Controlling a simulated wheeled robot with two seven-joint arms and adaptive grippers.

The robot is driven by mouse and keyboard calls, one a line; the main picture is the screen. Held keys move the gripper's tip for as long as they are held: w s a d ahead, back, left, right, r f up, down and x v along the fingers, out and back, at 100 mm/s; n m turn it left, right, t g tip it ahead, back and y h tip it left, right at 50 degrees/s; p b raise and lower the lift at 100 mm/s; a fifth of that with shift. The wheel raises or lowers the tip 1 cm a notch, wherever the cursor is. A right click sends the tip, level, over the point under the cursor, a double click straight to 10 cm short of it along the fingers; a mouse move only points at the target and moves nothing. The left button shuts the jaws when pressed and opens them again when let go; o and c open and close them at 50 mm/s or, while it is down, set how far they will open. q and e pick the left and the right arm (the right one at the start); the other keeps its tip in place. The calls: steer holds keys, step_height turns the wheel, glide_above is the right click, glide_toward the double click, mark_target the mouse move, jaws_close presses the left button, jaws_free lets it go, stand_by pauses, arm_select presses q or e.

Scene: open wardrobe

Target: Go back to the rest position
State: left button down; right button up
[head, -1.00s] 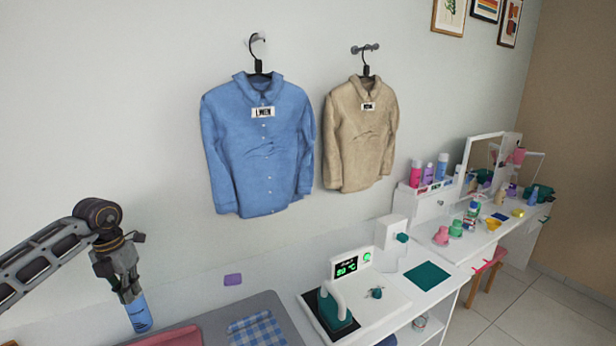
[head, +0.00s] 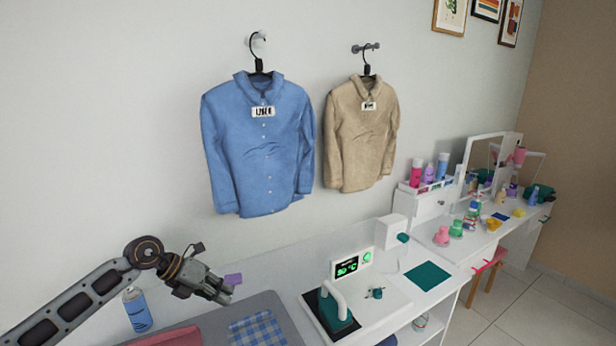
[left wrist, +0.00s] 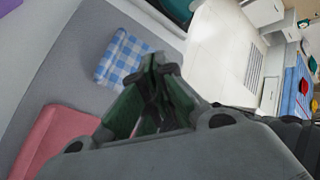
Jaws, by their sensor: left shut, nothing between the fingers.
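My left gripper (head: 220,292) is at the lower left in the head view, above the back part of a grey board. Its fingers are together and hold nothing. In the left wrist view its fingertips (left wrist: 160,62) meet, with the board beyond them. My right gripper is not in view.
A grey board (head: 270,303) carries a blue checked cloth (head: 256,330) and a red cloth (head: 170,338). An iron (head: 336,308) stands on its base to the right. A blue shirt (head: 258,150) and a beige shirt (head: 360,140) hang on the wall.

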arm_select(q)
steer(key=d+r+n+t+h, duration=0.7)
steer(key=d+r+n+t, duration=0.4)
steer(key=d+r+t, duration=0.15)
steer(key=s+a+f+n+y, duration=0.2)
steer(key=a+f+n+y, duration=0.5)
steer(key=n, duration=0.4)
steer(key=s+a+f+n+y, duration=0.2)
steer(key=a+f+n+y, duration=0.4)
steer(key=f+n+y, duration=0.3)
steer(key=s+f+n+g+h, duration=0.1)
steer(key=s+f+n+g, duration=0.2)
steer(key=s+f+g, duration=0.6)
steer(key=s+f+n+g, duration=0.25)
steer(key=s+f, duration=0.25)
steer(key=s, duration=0.8)
step_height(320, 180, down, 32)
steer(key=s+f+g, duration=0.1)
steer(key=s, duration=0.2)
steer(key=s+a+f, duration=0.1)
steer(key=s+f, duration=0.8)
steer(key=s, duration=0.2)
steer(key=s+a+f+g, duration=0.1)
steer(key=s+a+f, duration=0.1)
steer(key=s+f, duration=0.8)
steer(key=shift+s+a+f+g, duration=0.25)
steer(key=shift+s+a+g, duration=0.05)
steer(key=shift+s, duration=0.3)
